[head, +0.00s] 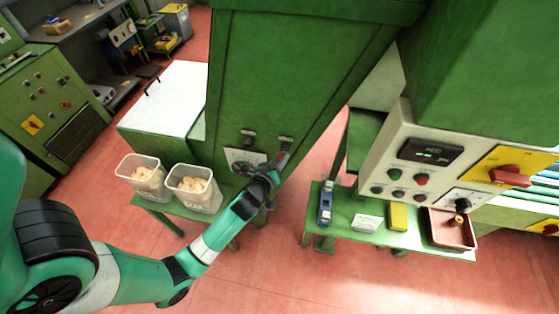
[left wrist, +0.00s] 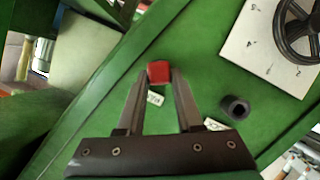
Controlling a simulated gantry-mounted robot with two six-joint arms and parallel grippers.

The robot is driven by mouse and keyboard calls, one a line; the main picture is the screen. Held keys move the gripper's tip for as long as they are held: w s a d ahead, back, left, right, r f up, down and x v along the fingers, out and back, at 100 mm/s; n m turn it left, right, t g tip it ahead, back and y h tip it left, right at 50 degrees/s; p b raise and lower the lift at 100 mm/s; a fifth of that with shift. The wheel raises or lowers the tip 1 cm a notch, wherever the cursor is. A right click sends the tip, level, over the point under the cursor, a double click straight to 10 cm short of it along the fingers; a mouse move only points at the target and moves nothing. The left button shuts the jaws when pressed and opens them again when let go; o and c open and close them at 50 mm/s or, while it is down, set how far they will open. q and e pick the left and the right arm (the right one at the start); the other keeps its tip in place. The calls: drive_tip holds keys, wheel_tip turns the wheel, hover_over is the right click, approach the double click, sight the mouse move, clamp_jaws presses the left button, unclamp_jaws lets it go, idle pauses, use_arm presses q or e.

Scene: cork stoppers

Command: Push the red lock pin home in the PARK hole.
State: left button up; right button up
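The red lock pin (left wrist: 158,73) shows as a short red head standing out of the green machine panel in the left wrist view. My left gripper (left wrist: 159,77) has its fingertips on either side of the head, with no clear gap, and seems shut on it. A small label (left wrist: 154,98) sits beside the pin; its text is too small to read. A dark, empty-looking round socket (left wrist: 236,107) lies to the right with its own label (left wrist: 213,125). In the head view my left gripper (head: 284,150) is at the panel and hides the pin. My right gripper is not in view.
A black handwheel (left wrist: 297,38) on a white plate is near the socket. Two clear bins of corks (head: 193,187) stand left of my arm. A shelf (head: 340,215) with a blue tool, a yellow block and a red tray (head: 447,233) is on the right, below a control box.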

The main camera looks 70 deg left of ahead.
use_arm(q)
drive_tip(key=o, duration=0.5)
drive_tip(key=shift+c, duration=0.2)
drive_tip(key=v, duration=1.1)
drive_tip(key=shift+s+d, duration=0.2)
drive_tip(key=shift+s, duration=0.05)
